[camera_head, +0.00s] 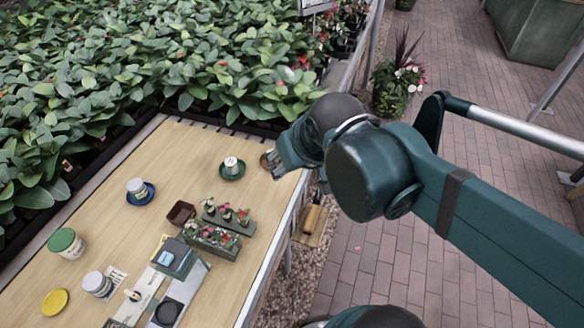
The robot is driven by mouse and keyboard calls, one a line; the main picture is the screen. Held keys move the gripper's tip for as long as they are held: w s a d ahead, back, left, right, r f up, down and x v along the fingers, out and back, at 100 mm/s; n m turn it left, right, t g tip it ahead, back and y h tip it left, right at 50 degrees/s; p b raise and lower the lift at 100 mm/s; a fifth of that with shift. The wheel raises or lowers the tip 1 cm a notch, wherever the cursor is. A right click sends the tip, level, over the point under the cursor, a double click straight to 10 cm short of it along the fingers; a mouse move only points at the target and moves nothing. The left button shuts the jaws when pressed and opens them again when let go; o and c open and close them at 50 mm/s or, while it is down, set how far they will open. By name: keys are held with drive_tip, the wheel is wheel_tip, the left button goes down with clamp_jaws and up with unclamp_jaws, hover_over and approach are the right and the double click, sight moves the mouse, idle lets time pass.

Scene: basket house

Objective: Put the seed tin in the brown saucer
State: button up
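The brown saucer (265,161) is at the far right edge of the wooden table; only its left part shows beside my gripper. My gripper (277,163) is over or just beside that saucer, and its fingers are too small to tell open from shut. Anything between them is hidden. Several whitish tins are in view: one in a green saucer (231,172), one in a blue saucer (146,198), a green-lidded tin (65,242) and a grey-lidded tin (97,284). I cannot tell which is the seed tin.
A small brown square pot (181,212), planters with red flowers (212,239), a dark grey box (175,257) and a yellow saucer (54,302) stand on the table (125,236). Dense leafy plants (150,60) border its back and left.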

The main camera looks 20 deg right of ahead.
drive_tip(key=shift+s+a+f+t, duration=0.1)
drive_tip(key=shift+s+f+t, duration=0.2)
drive_tip(key=shift+s, duration=0.55)
